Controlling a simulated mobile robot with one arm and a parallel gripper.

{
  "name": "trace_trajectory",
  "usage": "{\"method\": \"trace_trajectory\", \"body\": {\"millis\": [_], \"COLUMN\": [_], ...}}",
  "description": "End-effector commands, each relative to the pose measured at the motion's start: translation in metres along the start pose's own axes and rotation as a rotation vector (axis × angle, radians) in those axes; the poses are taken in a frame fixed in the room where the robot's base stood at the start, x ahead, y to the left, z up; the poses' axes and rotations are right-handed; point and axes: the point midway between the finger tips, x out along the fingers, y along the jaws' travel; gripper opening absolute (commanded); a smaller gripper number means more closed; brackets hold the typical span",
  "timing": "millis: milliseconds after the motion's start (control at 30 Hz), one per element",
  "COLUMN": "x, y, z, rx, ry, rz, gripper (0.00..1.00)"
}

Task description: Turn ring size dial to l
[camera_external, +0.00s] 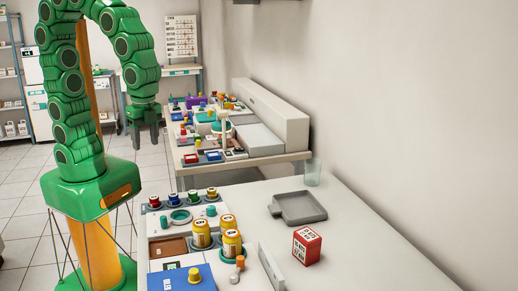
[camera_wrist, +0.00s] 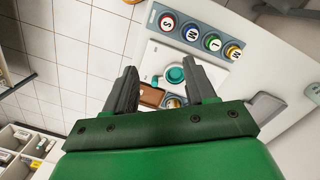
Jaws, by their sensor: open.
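A teal round dial (camera_wrist: 174,75) sits on a white panel in the wrist view, seen between my fingers and beyond their tips. The panel's teal ring-shaped part (camera_external: 180,217) in the external view looks like the same dial. Its pointer and setting are too small to read. My gripper (camera_external: 146,136) is open and empty, pointing down, well above and behind the near panel in the external view. In the wrist view its two dark fingers (camera_wrist: 160,88) stand wide apart, touching nothing.
A row of lettered round caps, including a red one (camera_wrist: 167,21) and a yellow one (camera_wrist: 233,51), lines the panel. Yellow jars (camera_external: 228,224), a blue box (camera_external: 182,279), a red-and-white box (camera_external: 306,245) and a grey tray (camera_external: 297,207) are nearby. The right tabletop is mostly clear.

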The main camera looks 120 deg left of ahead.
Motion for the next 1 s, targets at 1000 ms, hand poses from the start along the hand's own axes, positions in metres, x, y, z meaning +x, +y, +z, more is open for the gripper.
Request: {"method": "trace_trajectory", "body": {"millis": [1000], "x": [0.103], "y": [-0.098], "z": [-0.175], "rx": [0.270], "ry": [0.082], "rz": [-0.033], "gripper": [0.55]}}
